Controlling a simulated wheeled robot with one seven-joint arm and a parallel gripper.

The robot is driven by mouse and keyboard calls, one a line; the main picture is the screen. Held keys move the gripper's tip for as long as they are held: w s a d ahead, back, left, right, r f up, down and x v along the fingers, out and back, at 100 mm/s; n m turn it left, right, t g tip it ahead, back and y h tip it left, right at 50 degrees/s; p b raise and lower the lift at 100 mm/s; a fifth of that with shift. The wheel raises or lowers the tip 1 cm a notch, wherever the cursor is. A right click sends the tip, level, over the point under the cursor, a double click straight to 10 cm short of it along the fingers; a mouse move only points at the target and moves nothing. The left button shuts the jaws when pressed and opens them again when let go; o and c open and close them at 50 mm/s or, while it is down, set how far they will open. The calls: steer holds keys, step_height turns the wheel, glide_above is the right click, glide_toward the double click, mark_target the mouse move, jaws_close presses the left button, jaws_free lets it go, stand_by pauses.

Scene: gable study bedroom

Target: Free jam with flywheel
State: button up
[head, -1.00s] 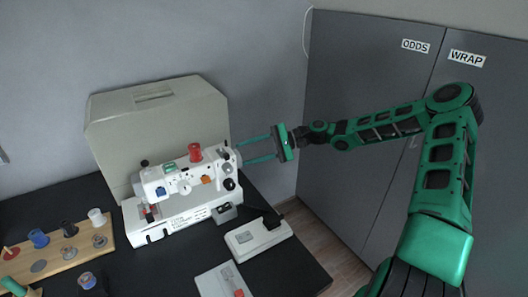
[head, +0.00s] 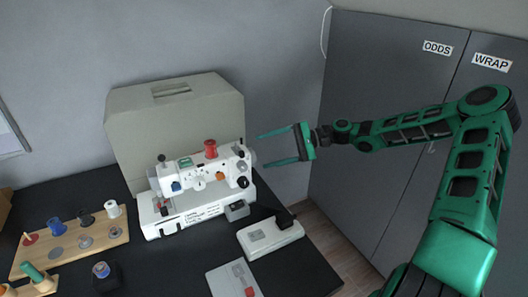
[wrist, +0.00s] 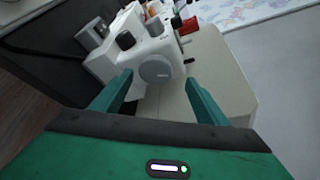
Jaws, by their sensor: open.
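The white sewing machine (head: 205,205) stands upright on the dark table, with a red thread spool (head: 210,150) on top. Its flywheel is at the right end; it shows as a grey disc (wrist: 155,69) in the wrist view. My gripper (head: 262,150) is open and empty, just right of the machine's right end, with its fingers pointing at it. In the wrist view my fingers (wrist: 158,78) stand on either side of the flywheel, apart from it in the picture. I cannot tell how far off it is in depth. The jam itself is not visible.
A beige machine cover (head: 120,125) stands behind the machine. A white pedal (head: 270,238) and a pale box (head: 232,281) lie in front. A wooden spool rack (head: 75,251) is at left. Grey cupboards (head: 370,110) stand behind my arm.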

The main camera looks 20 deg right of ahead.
steer(key=w+v, duration=0.1)
steer(key=v, duration=0.9)
steer(key=shift+s+d+f, duration=0.25)
steer(key=shift+f, duration=0.05)
stand_by(0.4)
stand_by(0.5)
steer(key=v, duration=1.1)
steer(key=shift+a+f, duration=0.1)
steer(key=shift+a, duration=0.05)
